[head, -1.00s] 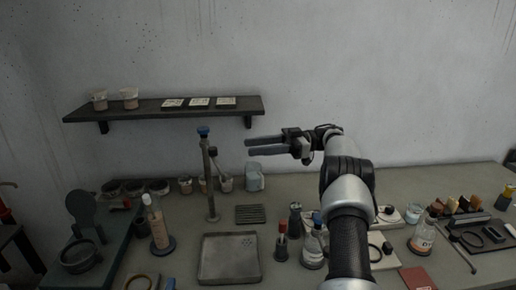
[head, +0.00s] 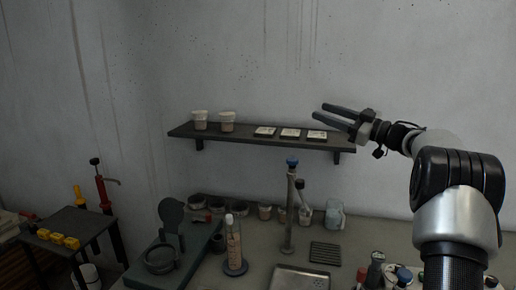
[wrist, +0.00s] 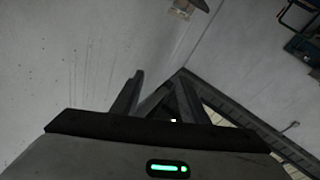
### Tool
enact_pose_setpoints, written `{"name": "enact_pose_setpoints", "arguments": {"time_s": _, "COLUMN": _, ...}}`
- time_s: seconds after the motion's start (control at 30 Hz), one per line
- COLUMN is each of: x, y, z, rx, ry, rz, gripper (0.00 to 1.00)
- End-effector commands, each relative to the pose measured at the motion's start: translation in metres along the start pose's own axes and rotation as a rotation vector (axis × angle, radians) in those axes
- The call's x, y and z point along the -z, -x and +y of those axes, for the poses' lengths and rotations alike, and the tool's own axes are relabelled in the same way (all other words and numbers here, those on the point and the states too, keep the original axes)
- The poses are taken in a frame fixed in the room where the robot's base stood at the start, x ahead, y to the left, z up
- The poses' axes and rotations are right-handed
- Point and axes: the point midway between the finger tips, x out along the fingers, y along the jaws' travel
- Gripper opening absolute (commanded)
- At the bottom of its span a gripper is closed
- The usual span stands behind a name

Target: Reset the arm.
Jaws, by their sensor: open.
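My arm reaches in from the lower right of the head view, with the elbow bent and the forearm pointing left. My gripper (head: 338,111) is open and empty, its two dark fingers pointing left in the air near the right end of the wall shelf (head: 183,132). In the wrist view, the two fingers of my gripper (wrist: 160,98) stand apart with nothing between them. Bare wall and a ceiling or wall edge show beyond them.
The shelf holds two cups (head: 227,122) and several flat cards (head: 290,133). On the bench below stand a tap-like post (head: 289,215), a bottle (head: 234,243), a metal tray (head: 302,281) and several jars. A small table (head: 70,225) with yellow blocks is at left.

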Motion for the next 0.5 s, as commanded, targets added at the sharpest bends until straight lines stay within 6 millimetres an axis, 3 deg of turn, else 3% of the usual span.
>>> {"name": "enact_pose_setpoints", "arguments": {"time_s": 0.03, "x": 0.032, "y": -0.013, "z": 0.008, "rx": -0.092, "ry": 0.035, "rz": 0.001, "gripper": 0.40}}
{"name": "enact_pose_setpoints", "arguments": {"time_s": 0.2, "x": 0.100, "y": -0.021, "z": 0.032, "rx": -0.431, "ry": 0.088, "rz": -0.058, "gripper": 0.40}}
{"name": "enact_pose_setpoints", "arguments": {"time_s": 0.37, "x": 0.134, "y": 0.007, "z": 0.021, "rx": -0.705, "ry": 0.057, "rz": -0.188, "gripper": 0.40}}
{"name": "enact_pose_setpoints", "arguments": {"time_s": 0.5, "x": 0.135, "y": 0.052, "z": -0.020, "rx": -0.882, "ry": -0.028, "rz": -0.358, "gripper": 0.40}}
